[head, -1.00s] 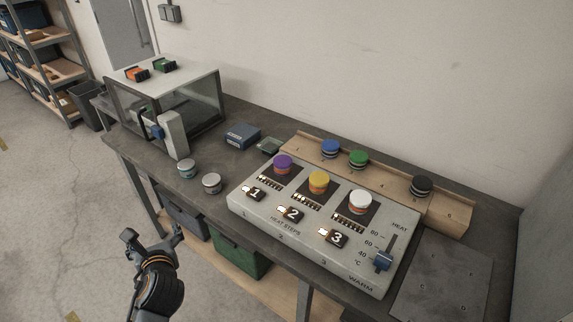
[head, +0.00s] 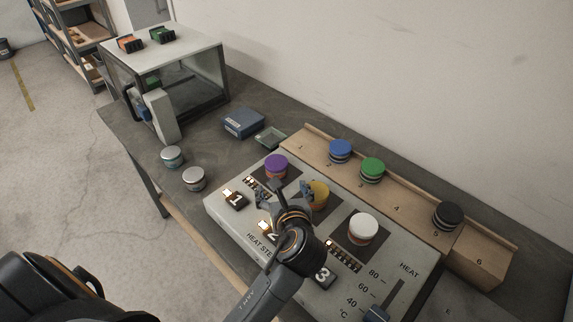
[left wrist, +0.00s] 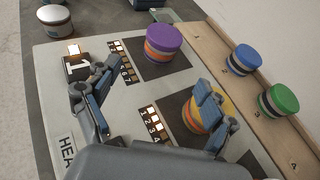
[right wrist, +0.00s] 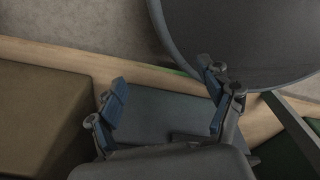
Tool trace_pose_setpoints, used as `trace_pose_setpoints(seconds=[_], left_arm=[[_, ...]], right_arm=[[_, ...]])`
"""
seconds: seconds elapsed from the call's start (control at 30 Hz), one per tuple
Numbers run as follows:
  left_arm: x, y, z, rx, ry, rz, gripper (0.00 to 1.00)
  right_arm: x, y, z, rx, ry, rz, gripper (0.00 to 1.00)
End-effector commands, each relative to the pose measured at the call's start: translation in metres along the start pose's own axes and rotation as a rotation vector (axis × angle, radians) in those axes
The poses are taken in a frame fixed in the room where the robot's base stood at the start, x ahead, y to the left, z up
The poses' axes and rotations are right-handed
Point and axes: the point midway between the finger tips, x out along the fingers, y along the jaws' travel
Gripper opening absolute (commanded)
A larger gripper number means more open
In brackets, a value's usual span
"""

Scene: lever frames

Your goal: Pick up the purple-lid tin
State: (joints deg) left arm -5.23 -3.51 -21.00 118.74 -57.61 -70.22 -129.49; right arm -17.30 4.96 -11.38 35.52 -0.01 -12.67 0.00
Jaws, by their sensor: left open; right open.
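The purple-lid tin (head: 276,166) stands upright on the dark pad at station 1 of the heat panel. It also shows in the left wrist view (left wrist: 163,42), with an orange band under its lid. My left gripper (head: 286,192) is open and empty above the panel, between the purple-lid tin and the yellow-lid tin (head: 317,194). In the left wrist view its fingers (left wrist: 157,85) are spread short of the purple-lid tin, and one finger partly covers the yellow-lid tin. My right gripper (right wrist: 165,85) is open and empty in its wrist view, and outside the head view.
A white-lid tin (head: 362,228) stands at station 3. Blue (head: 340,149), green (head: 372,169) and black (head: 445,214) tins stand on the wooden rack (head: 405,205) behind. Two grey-lid tins (head: 172,156) (head: 194,179) stand left of the panel (head: 219,211).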

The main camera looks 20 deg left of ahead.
Motion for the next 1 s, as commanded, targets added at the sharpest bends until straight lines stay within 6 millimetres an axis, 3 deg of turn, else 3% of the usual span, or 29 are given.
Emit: trace_pose_setpoints(seconds=[0.23,0.5,0.8,1.0], left_arm=[[0.048,0.0,0.001,0.001,-0.002,0.001,0.84],[0.069,-0.001,0.002,0.0,-0.001,0.0,0.84],[0.109,-0.003,0.002,0.0,-0.001,-0.001,0.84],[0.113,-0.003,0.002,-0.001,0.0,-0.001,0.84]], right_arm=[[-0.001,-0.016,0.008,0.004,-0.013,-0.019,0.8],[-0.001,-0.009,-0.009,0.001,0.013,-0.01,0.8],[-0.003,-0.003,-0.007,0.0,0.01,-0.004,0.8],[-0.003,-0.003,-0.005,0.001,0.007,-0.003,0.8]])
